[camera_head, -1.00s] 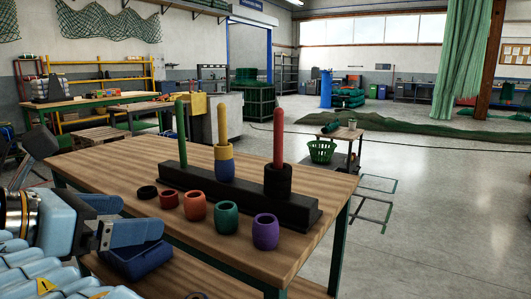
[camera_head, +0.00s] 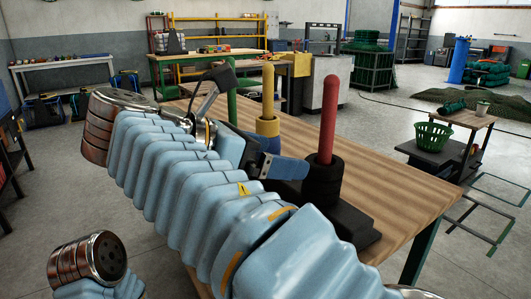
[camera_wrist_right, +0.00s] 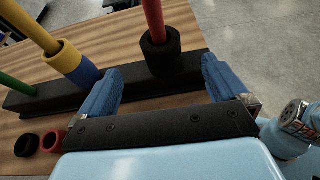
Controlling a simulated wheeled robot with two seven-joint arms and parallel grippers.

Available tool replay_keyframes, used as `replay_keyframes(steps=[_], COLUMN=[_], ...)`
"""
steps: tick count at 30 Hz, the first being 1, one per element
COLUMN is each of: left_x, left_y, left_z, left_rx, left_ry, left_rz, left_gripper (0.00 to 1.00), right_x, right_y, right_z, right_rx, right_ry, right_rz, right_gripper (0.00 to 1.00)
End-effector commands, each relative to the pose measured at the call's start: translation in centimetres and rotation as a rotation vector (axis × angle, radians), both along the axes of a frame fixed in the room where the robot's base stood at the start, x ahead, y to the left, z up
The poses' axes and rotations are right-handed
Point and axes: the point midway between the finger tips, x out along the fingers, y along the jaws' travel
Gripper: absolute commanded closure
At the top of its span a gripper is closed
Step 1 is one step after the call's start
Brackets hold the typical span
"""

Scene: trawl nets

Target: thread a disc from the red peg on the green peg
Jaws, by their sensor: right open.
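The red peg (camera_head: 327,122) stands at the near end of the black base (camera_head: 352,226), with black discs (camera_head: 323,178) around its foot. The green peg (camera_head: 231,98) stands at the far end, partly hidden by my arm. It also shows at the left of the right wrist view (camera_wrist_right: 14,86), with no disc seen on it. My right gripper (camera_head: 290,170) is open and level with the black discs. In the right wrist view its fingers (camera_wrist_right: 160,78) are wide apart, with the discs ahead between their tips. My left gripper is out of view.
The yellow peg (camera_head: 268,88) between them carries a yellow and a blue ring. A black ring (camera_wrist_right: 27,145) and a red ring (camera_wrist_right: 52,139) lie on the wooden table (camera_head: 408,185). A low stand with a green basket (camera_head: 433,136) is off to the right.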

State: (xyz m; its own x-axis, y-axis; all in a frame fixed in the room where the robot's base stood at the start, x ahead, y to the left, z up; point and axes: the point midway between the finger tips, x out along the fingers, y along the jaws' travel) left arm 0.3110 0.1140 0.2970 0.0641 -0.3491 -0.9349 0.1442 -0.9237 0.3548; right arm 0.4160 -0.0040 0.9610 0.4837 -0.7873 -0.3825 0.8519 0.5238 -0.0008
Motion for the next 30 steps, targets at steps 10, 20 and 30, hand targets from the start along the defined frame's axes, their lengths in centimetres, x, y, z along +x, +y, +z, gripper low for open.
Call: replay_keyframes(steps=[10,20,30], left_x=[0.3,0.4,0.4], left_y=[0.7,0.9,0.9], left_z=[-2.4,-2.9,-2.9], left_rx=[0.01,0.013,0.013], left_ry=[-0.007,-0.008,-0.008], left_rz=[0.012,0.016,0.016], left_gripper=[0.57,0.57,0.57], right_x=[3.7,5.2,5.3], right_y=[-6.1,-8.6,-8.7], right_z=[-3.2,-4.2,-4.2], right_rx=[0.001,0.001,0.0], right_ry=[0.001,0.0,0.0], right_rz=[-0.003,-0.001,-0.001], right_gripper=[0.0,0.0,0.11])
